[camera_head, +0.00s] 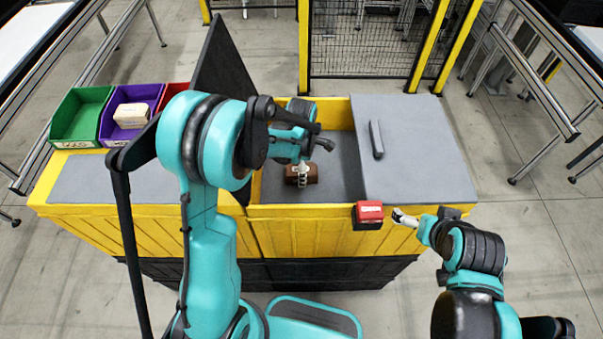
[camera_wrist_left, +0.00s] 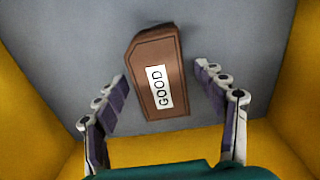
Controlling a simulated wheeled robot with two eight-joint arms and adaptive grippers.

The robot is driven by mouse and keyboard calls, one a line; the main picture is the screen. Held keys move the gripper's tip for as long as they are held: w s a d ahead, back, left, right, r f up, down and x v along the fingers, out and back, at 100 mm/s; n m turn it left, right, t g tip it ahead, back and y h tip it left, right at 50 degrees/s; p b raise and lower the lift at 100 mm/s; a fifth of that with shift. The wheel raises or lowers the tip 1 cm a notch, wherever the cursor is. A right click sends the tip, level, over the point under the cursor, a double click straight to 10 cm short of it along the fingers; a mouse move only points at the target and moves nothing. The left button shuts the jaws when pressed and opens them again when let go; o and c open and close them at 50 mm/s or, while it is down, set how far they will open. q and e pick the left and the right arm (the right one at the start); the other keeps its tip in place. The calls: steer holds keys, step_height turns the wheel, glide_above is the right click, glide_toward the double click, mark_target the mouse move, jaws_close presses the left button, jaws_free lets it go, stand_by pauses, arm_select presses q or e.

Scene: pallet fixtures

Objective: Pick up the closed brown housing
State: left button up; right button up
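The brown housing (camera_wrist_left: 157,60) lies on the grey floor of the yellow-walled bin, with a white label reading "GOOD" facing up. In the head view the housing (camera_head: 312,174) is partly hidden by my left gripper (camera_head: 302,178), which reaches down into the bin. In the left wrist view my left gripper (camera_wrist_left: 165,95) is open, with one finger on each side of the housing and gaps between. My right gripper (camera_head: 403,218) is near the front edge of the bench, beside a red box; its finger state is too small to tell.
A grey lid with a handle (camera_head: 376,139) covers the bin's right side. A dark panel (camera_head: 222,80) stands upright left of the opening. Green (camera_head: 78,118), purple (camera_head: 107,122) and red bins stand at the left. A red box (camera_head: 369,212) sits at the front edge.

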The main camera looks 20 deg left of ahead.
arm_select(q)
steer(key=c, duration=1.3)
steer(key=shift+r, duration=0.15)
